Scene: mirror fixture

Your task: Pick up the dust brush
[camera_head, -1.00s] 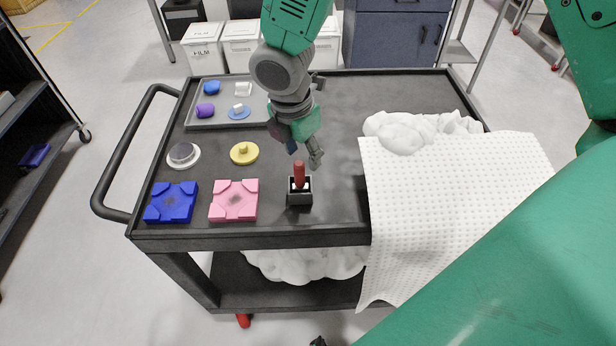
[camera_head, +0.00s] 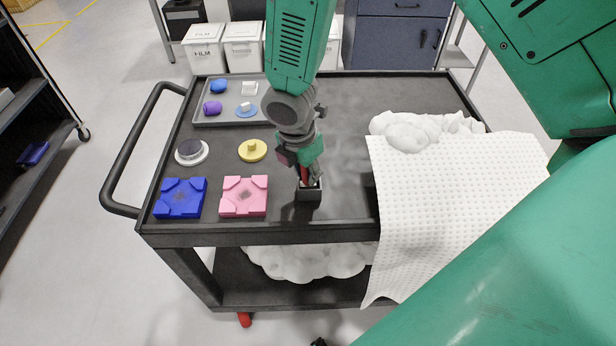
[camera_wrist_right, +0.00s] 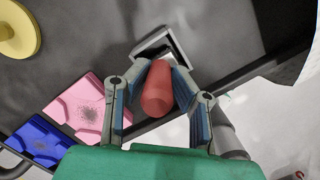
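The dust brush (camera_head: 304,174) shows as a red handle standing upright in a small black square holder (camera_head: 309,194) near the cart's front edge. Its bristles are hidden in the holder. My right gripper (camera_head: 308,180) points down over it. In the right wrist view, the red handle (camera_wrist_right: 158,92) lies between the two fingers of my right gripper (camera_wrist_right: 164,68). The fingers lean inward and appear to press on both sides of the handle, close above the holder (camera_wrist_right: 162,44). My left gripper is not in view.
The black cart (camera_head: 350,230) holds blue (camera_head: 180,198) and pink (camera_head: 244,197) fixtures, a yellow knobbed disc (camera_head: 253,151), a round mirror piece (camera_head: 191,152) and a grey tray (camera_head: 205,118) of small parts. A white textured cloth (camera_head: 450,200) and crumpled white material (camera_head: 425,130) cover the right side.

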